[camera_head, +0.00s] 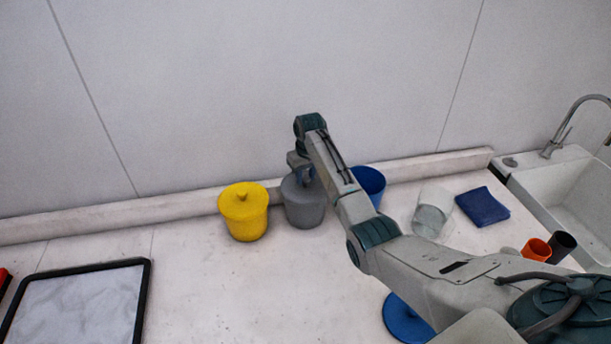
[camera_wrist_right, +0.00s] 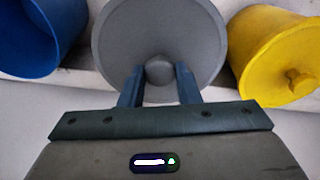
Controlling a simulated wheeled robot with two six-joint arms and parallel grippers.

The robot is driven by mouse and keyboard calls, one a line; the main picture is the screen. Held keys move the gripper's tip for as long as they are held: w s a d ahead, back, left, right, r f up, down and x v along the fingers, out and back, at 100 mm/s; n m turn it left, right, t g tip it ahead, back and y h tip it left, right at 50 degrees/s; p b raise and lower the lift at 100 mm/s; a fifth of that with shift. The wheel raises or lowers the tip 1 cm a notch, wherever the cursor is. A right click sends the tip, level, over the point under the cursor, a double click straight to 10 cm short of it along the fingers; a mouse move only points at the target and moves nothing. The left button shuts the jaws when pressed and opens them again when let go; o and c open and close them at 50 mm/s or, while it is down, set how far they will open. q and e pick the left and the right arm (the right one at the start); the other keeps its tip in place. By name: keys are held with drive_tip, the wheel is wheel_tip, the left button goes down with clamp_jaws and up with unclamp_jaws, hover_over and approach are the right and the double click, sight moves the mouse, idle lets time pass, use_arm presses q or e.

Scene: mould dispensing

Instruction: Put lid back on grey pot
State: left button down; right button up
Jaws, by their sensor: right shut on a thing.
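The grey pot (camera_head: 305,213) stands on the counter between the yellow pot and the blue pot. Its grey lid (camera_wrist_right: 158,30) fills the upper middle of the right wrist view, with a round knob (camera_wrist_right: 159,69). My right gripper (camera_wrist_right: 159,75) is shut on this knob, one finger on each side. In the head view my right gripper (camera_head: 304,178) is over the grey pot, and the lid is partly hidden by the arm. The lid appears at the pot's top; I cannot tell whether it is fully seated. My left gripper is not in view.
The lidded yellow pot (camera_head: 243,213) stands close on the left. The open blue pot (camera_head: 369,184) is close on the right, and a blue lid (camera_head: 407,320) lies in front. A clear container (camera_head: 432,212) and blue cloth (camera_head: 482,207) are further right.

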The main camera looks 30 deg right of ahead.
idle(0.3)
drive_tip(key=o, duration=1.5)
drive_tip(key=shift+o, duration=0.2)
drive_tip(key=shift+r, duration=3.5)
clamp_jaws()
drive_tip(key=shift+f, duration=0.2)
